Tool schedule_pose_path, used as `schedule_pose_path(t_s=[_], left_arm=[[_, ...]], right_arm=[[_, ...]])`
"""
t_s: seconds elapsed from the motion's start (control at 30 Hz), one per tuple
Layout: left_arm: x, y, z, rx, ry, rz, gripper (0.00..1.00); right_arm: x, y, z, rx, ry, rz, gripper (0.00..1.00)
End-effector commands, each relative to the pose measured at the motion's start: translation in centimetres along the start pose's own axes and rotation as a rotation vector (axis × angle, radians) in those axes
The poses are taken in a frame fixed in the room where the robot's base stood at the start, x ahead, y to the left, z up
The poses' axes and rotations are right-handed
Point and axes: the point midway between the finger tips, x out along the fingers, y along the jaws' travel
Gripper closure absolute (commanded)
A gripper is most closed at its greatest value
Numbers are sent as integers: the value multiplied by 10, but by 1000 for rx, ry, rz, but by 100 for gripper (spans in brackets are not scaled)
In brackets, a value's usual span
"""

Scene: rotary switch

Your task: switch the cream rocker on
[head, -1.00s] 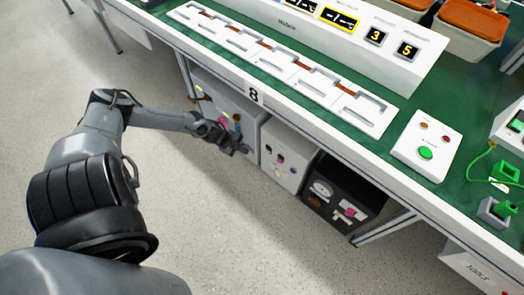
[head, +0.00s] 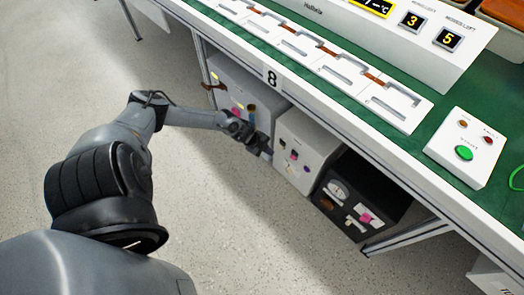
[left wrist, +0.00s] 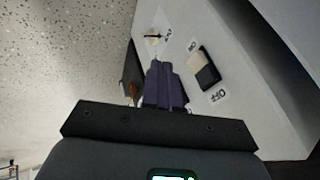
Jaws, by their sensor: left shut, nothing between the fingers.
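My left gripper (head: 264,153) is shut and empty, low in front of the boxes under the bench. In the left wrist view its dark fingers (left wrist: 165,86) lie together and point at a pale panel. A rocker (left wrist: 203,68) with a cream half and a black half is on that panel, just right of the fingertips and apart from them in the picture. Whether the fingers touch the panel cannot be told. In the head view the rocker is too small or hidden to pick out. My right gripper is in neither view.
A round cream control (left wrist: 152,39) sits on the panel beyond the fingertips. In the head view a grey box (head: 222,72), a white box (head: 318,136) and a black box (head: 375,185) stand under the bench (head: 330,117). The floor in front is clear.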

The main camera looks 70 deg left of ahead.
Motion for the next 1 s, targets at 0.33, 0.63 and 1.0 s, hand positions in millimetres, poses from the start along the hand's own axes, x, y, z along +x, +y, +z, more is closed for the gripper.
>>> schedule_pose_path(t_s=[0.33,0.63,1.0], left_arm=[[24,-28,3,1,0,-2,100],[25,-34,2,0,-1,-1,100],[20,-31,9,-8,-3,-19,100]], right_arm=[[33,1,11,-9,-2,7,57],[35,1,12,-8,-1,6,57],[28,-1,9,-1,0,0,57]])
